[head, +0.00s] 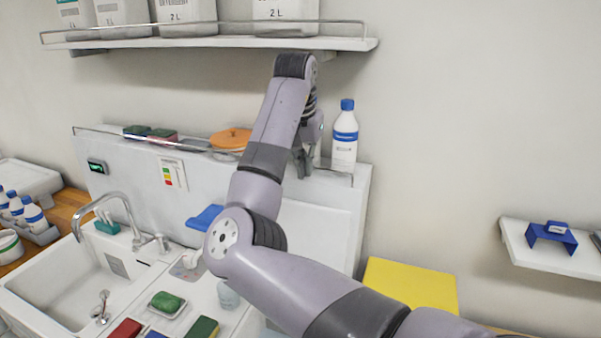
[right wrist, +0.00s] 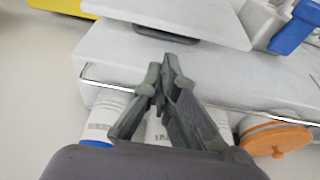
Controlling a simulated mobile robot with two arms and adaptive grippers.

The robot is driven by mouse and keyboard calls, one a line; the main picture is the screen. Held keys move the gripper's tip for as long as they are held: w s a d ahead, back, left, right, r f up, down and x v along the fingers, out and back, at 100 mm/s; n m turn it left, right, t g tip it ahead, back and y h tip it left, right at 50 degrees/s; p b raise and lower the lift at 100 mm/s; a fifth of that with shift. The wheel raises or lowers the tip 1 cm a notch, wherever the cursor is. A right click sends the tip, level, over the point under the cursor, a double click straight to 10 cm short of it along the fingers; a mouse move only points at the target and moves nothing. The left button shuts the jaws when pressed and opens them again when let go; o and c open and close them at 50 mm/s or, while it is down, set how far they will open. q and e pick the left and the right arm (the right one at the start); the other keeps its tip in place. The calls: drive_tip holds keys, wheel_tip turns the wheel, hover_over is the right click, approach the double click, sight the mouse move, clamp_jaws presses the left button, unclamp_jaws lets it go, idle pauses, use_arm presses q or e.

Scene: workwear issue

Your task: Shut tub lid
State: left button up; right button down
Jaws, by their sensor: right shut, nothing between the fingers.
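My right gripper (head: 303,165) points down by the rail at the front of the raised ledge, beside a white bottle with a blue cap (head: 345,137). In the right wrist view the gripper (right wrist: 165,68) has its fingers together and empty, over the ledge. A white panel (head: 315,236) stands behind my right arm, partly hidden; a white slab (right wrist: 180,14) with a dark edge shows in the right wrist view. I cannot tell whether either is the tub lid. A round container with an orange lid (head: 232,139) sits on the ledge, left of the gripper. My left gripper is out of view.
A wall shelf (head: 220,42) with white canisters is above my right arm. The sink (head: 65,270) and tap are at left, with sponges (head: 168,302) in front. A yellow panel (head: 410,284) is at right. A small shelf (head: 560,255) holds a blue stand.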

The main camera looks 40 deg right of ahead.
sight(311, 192)
drive_tip(key=f, duration=0.1)
drive_tip(key=d+f+p, duration=0.1)
drive_tip(key=f+p, duration=0.1)
drive_tip(key=f, duration=0.1)
drive_tip(key=shift+s+d, duration=0.15)
drive_tip(key=shift+s, duration=0.2)
drive_tip(key=x, duration=0.2)
drive_tip(key=shift+w+f+p, duration=0.35)
drive_tip(key=shift+d+f, duration=0.2)
drive_tip(key=shift+f, duration=0.55)
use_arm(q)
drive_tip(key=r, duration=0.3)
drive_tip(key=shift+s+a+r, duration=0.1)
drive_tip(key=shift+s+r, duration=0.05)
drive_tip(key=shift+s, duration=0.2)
